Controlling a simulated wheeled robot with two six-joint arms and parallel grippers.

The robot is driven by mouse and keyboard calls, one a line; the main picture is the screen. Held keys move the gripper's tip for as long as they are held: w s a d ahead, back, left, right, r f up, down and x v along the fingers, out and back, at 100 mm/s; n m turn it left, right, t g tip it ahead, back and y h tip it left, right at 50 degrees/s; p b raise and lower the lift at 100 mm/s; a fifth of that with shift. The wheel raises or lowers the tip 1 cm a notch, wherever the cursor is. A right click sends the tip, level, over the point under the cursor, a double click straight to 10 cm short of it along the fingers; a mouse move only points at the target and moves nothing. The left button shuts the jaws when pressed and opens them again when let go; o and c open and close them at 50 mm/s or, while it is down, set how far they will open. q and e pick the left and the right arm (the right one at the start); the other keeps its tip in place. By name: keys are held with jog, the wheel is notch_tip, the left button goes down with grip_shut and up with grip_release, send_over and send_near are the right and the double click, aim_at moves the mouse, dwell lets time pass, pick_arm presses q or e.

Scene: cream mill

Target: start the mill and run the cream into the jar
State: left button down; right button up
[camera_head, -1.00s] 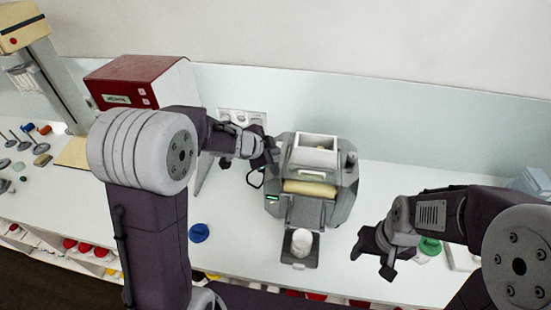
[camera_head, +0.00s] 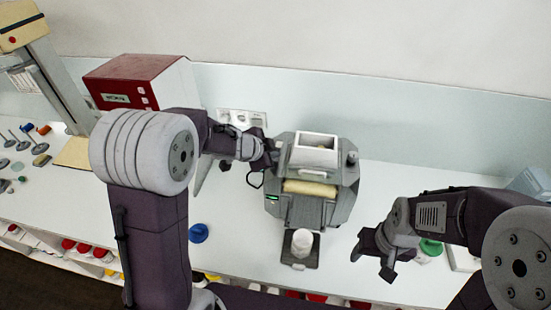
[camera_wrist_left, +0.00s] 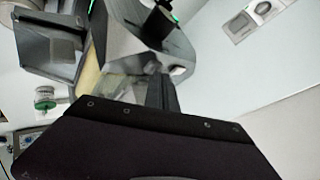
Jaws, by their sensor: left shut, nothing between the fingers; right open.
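The grey mill (camera_head: 349,180) stands on the counter with a white hopper (camera_head: 317,141) on top and a cream-coloured roller (camera_head: 310,188) at its front. A small green display (camera_head: 272,198) glows on its left side. A white jar (camera_head: 302,241) stands on the tray (camera_head: 298,264) below the front. My left gripper (camera_head: 268,155) is shut and empty at the mill's upper left side; I cannot tell if it touches. In the left wrist view the mill (camera_wrist_left: 130,40) is close ahead. My right gripper (camera_head: 375,258) is open and empty, right of the jar.
A blue lid (camera_head: 198,233) lies left of the mill. A green-topped item (camera_head: 430,246) is by my right gripper. A red and white box (camera_head: 140,83) and a wall socket (camera_head: 242,118) are behind. Small tools lie far left. The counter between blue lid and mill is clear.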

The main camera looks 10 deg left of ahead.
pick_arm(q)
jog(key=shift+f, duration=0.25)
jog(key=shift+r, duration=0.1)
dwell(0.3)
jog(key=shift+r+p, duration=0.75)
jog(key=shift+p, duration=0.05)
notch_tip(320, 180, up, 5)
jog(key=p, duration=0.5)
jog(key=shift+r+p, duration=0.1)
jog(key=shift+p, duration=0.25)
